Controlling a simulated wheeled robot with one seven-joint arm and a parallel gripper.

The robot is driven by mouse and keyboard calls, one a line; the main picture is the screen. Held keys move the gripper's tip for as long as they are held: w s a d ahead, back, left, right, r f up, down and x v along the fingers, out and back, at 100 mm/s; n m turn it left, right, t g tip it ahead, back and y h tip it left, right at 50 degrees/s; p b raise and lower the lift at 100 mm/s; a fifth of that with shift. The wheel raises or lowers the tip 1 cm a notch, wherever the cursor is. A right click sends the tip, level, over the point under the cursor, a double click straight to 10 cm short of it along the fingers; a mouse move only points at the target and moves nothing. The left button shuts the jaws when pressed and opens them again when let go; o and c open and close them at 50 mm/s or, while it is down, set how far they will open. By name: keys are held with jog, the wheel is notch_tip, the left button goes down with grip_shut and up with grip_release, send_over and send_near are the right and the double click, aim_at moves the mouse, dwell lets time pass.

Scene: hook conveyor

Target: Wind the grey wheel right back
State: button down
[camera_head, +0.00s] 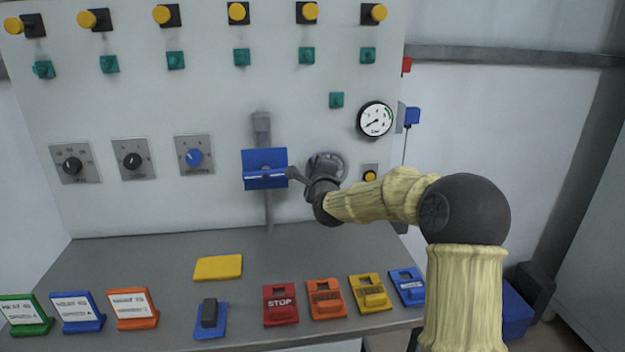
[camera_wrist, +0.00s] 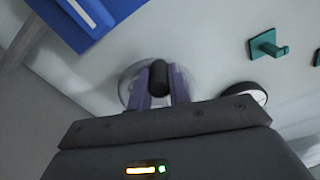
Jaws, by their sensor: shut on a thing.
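The grey wheel (camera_head: 328,162) is mounted on the pale upright panel, left of my forearm and below the round gauge. My dark wrist covers its lower part in the head view. In the wrist view the wheel (camera_wrist: 129,80) is a pale grey disc behind my fingers. My gripper (camera_wrist: 159,82) has its two purple fingers shut on the wheel's dark handle knob (camera_wrist: 158,74), one finger on each side. How far the wheel is turned cannot be read.
A blue tray-like holder (camera_head: 265,160) sits just left of the wheel. The gauge (camera_head: 375,119) and a teal hook (camera_head: 336,100) are above right; the hook (camera_wrist: 266,46) also shows in the wrist view. Coloured blocks, including a red STOP one (camera_head: 280,305), stand on the grey bench (camera_head: 150,265).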

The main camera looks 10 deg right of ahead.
aim_at(326, 154)
jog(key=d+m+b, duration=0.1)
jog(key=m+b, duration=0.1)
jog(key=m, duration=0.1)
jog(key=d+r+m+b, duration=0.1)
jog(key=m+b, duration=0.1)
jog(key=b, duration=0.1)
jog(key=d+m+b, duration=0.1)
jog(key=m+b, duration=0.1)
jog(key=m, duration=0.1)
jog(key=shift+d+r+m, duration=0.3)
jog(key=c, duration=1.3)
grip_release()
jog(key=shift+r, duration=0.1)
